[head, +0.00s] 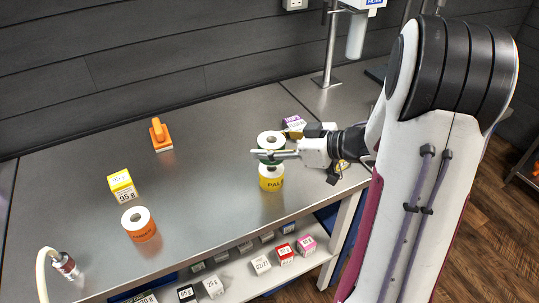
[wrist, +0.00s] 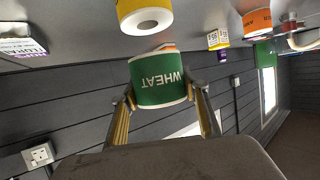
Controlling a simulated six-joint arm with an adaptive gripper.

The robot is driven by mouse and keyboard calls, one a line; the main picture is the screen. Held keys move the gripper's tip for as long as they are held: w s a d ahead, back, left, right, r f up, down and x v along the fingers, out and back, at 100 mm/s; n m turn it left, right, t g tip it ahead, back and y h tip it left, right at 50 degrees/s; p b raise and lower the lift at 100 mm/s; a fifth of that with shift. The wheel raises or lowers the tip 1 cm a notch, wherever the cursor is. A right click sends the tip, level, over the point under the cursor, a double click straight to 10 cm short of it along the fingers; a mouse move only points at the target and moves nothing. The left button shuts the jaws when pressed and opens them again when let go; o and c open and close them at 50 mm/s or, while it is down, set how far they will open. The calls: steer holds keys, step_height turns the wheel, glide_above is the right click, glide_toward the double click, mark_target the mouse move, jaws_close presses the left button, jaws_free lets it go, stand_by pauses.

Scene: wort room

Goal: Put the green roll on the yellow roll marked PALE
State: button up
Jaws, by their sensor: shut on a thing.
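The green roll (wrist: 158,92), lettered WHEAT, sits between the two fingers of my gripper (wrist: 160,95) in the wrist view. My gripper (head: 274,154) is shut on it. In the head view the green roll (head: 271,140) shows its white top, and the fingers hide much of its side. The yellow roll (head: 271,183), with PAL readable on its label, stands upright on the bench directly below the green one. In the wrist view a strip of space shows between the yellow roll (wrist: 133,8) and the green roll; I cannot tell its real height.
A purple box (head: 293,122) stands just behind my gripper. An orange-handled brush (head: 159,134), a yellow box (head: 122,186), an orange roll (head: 143,232) and a hose nozzle (head: 64,264) are to the left. A metal stand (head: 331,58) rises behind. The bench middle is clear.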

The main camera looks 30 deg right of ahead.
steer(key=shift+f, duration=1.85)
steer(key=shift+f, duration=0.15)
steer(key=o, duration=1.2)
steer(key=shift+c, duration=0.2)
steer(key=shift+s+r, duration=0.1)
steer(key=shift+r, duration=0.1)
steer(key=v, duration=1.1)
steer(key=shift+s+d, duration=0.3)
steer(key=shift+d, duration=0.05)
steer(key=shift+r, duration=0.1)
